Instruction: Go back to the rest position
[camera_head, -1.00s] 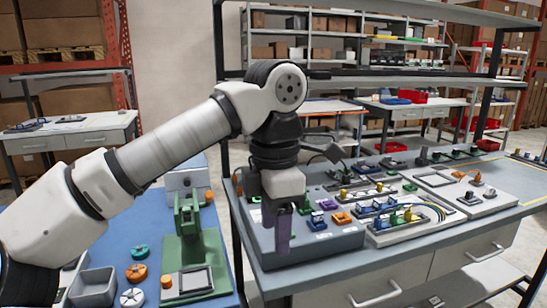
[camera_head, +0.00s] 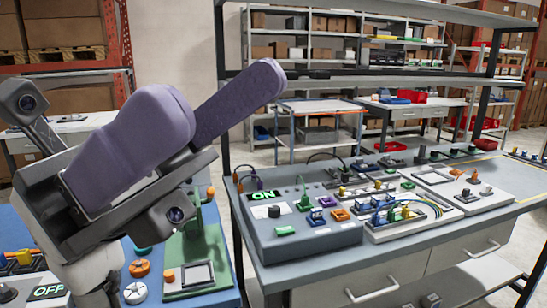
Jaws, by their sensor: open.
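My gripper (camera_head: 218,92) is raised close to the camera in the left half of the head view. Its two purple fingers point up and to the right and stand apart, with nothing seen between them. It is well clear of the workbench (camera_head: 330,276). My arm comes up from the lower left edge and hides part of the blue table behind it.
On the workbench stands a grey panel (camera_head: 310,243) with a lit ON display (camera_head: 266,212) and several coloured connectors. A green press-like stand (camera_head: 201,250) is on the blue table at left. An OFF display (camera_head: 48,291) shows at lower left. Shelves stand behind.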

